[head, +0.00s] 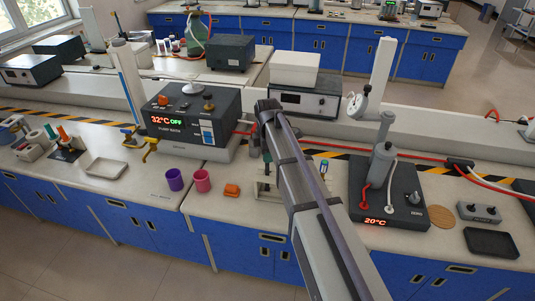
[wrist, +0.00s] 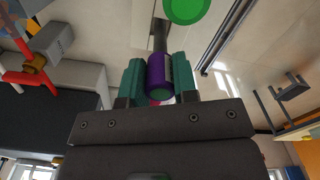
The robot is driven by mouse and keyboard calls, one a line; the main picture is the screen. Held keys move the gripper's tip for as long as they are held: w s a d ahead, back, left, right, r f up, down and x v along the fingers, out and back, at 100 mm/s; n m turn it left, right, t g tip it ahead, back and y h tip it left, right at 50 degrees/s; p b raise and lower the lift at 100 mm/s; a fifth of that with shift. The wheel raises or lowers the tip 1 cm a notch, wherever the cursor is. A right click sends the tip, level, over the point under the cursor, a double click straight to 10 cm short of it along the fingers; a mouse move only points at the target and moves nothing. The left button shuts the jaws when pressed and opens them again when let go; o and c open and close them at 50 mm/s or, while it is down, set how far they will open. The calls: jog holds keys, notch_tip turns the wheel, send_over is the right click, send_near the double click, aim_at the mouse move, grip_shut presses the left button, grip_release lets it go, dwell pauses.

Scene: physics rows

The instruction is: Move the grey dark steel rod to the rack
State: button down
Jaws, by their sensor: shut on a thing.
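In the wrist view my gripper (wrist: 158,62) has its two teal fingers closed on a purple cylindrical section. A dark grey shaft, which looks like the dark steel rod (wrist: 160,36), runs on from the purple section away from the fingers. A small dark holder with green and orange upright pieces (head: 67,152) stands on the left bench. I cannot tell whether it is the rack.
A hotplate with a stand (head: 390,198) is at right. A pale tray (head: 106,168) lies at left.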

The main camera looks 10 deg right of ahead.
jog(key=shift+f+b, duration=0.35)
jog(key=shift+f, duration=0.25)
jog(key=shift+c, duration=2.1)
grip_release()
jog(key=shift+r, duration=0.15)
notch_tip(320, 180, up, 7)
jog(key=p, duration=0.7)
jog(key=shift+r, duration=0.1)
